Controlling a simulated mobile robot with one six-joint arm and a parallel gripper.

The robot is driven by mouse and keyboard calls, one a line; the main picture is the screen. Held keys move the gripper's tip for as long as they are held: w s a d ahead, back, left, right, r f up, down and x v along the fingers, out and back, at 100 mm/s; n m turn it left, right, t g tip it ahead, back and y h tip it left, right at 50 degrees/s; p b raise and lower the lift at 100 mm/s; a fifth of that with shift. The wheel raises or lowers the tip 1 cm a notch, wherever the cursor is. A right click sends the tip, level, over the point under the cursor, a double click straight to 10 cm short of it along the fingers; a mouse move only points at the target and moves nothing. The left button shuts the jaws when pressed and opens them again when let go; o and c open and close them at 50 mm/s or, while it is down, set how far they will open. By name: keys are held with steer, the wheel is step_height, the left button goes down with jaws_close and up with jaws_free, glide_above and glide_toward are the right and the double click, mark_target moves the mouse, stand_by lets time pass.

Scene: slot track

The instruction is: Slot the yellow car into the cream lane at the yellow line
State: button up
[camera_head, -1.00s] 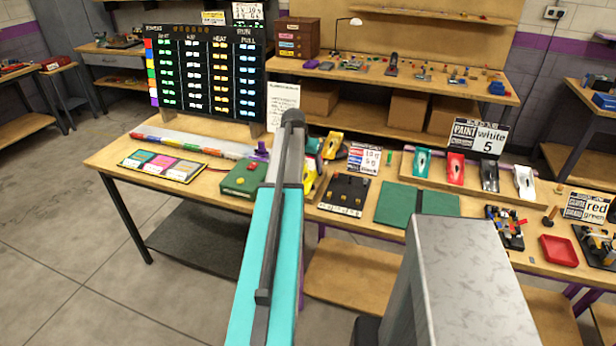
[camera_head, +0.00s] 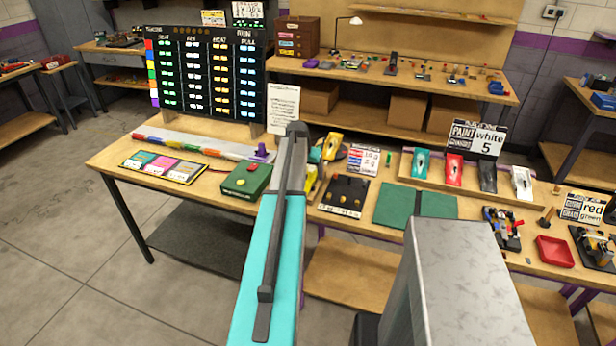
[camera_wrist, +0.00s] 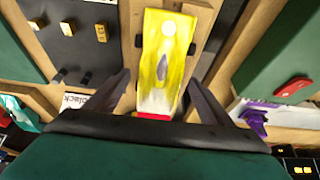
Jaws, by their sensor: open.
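The yellow car (camera_wrist: 158,60), with a pale lower part and a red end, lies on a wooden surface in the wrist view. My gripper (camera_wrist: 159,78) is open, with one finger on each side of the car and a gap showing on both sides. In the head view the car (camera_head: 311,180) is mostly hidden behind my arm. A second yellow car (camera_head: 333,147) stands farther back. I cannot pick out the cream lane or its yellow line for sure.
A long coloured strip (camera_head: 190,142) lies to the left. A teal car (camera_wrist: 18,112), a purple piece (camera_wrist: 254,120) and a green mat (camera_head: 416,206) are nearby.

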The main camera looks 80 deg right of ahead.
steer(key=shift+d+f, duration=0.2)
steer(key=shift+f, duration=0.25)
steer(key=shift+c, duration=0.3)
steer(key=shift+s, duration=0.1)
steer(key=c, duration=1.2)
steer(key=shift+r, duration=0.15)
steer(key=shift+r+b, duration=0.95)
steer(key=shift+r, duration=0.7)
steer(key=s+a+r+b, duration=0.1)
steer(key=s+a+b, duration=0.3)
steer(key=s+a, duration=0.6)
steer(key=shift+s+r, duration=0.25)
steer(key=shift+s, duration=1)
